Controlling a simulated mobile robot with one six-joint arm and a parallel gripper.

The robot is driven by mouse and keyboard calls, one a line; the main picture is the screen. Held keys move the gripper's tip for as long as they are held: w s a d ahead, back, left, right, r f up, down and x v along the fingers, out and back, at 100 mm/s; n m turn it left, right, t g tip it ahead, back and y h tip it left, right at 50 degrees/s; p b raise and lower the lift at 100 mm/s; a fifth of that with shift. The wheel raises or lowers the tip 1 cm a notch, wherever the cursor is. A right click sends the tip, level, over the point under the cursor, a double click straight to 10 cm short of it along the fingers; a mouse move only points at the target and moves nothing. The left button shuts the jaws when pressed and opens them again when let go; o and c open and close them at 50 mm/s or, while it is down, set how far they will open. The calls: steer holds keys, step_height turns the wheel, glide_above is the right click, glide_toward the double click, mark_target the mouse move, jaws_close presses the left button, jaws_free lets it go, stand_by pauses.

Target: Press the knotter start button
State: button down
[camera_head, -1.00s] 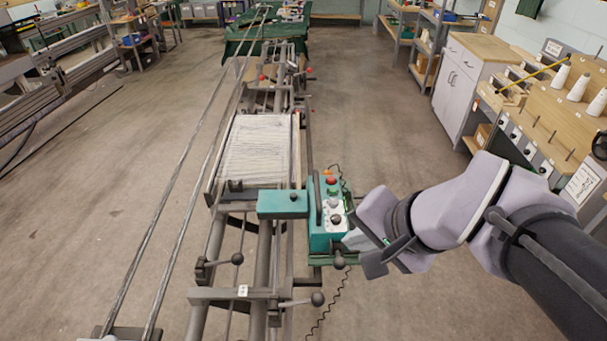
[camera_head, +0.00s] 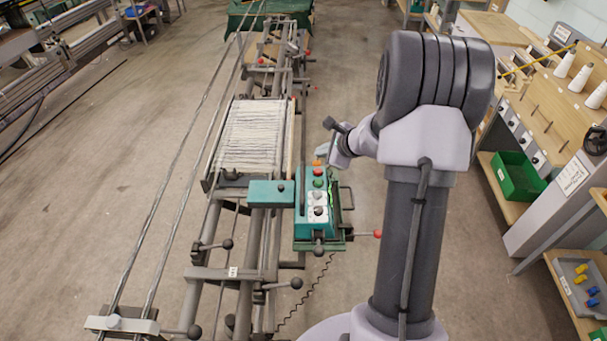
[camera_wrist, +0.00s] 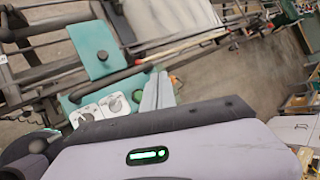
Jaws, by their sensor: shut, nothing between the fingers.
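The knotter is a teal box (camera_head: 303,229) on the warp frame. Its top carries an orange part (camera_head: 316,162), a red button (camera_head: 318,171), a green button (camera_head: 318,183) and grey dials with dark knobs (camera_head: 318,210). In the wrist view the dials (camera_wrist: 114,103) show left of my fingers, and the orange part (camera_wrist: 176,80) shows just past them. My gripper (camera_head: 322,150) is over the far end of the box, close to the orange part and beyond the green button. In the wrist view my gripper (camera_wrist: 158,90) is shut and empty; its fingers and body hide part of the panel.
White warp threads (camera_head: 253,135) are stretched on the frame left of the box. A lever with a red ball (camera_head: 377,234) sticks out to the right. A coiled cable (camera_head: 305,300) hangs below. A green bin (camera_head: 517,177) stands on the right shelf. Floor between is clear.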

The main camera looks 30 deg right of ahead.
mark_target(321, 183)
steer(key=shift+s, duration=0.1)
step_height(321, 183, down, 9)
steer(key=b, duration=0.7)
steer(key=shift+r, duration=0.2)
steer(key=shift+f, duration=0.1)
stand_by(1.6)
steer(key=shift+f+b, duration=0.45)
steer(key=shift+b, duration=0.3)
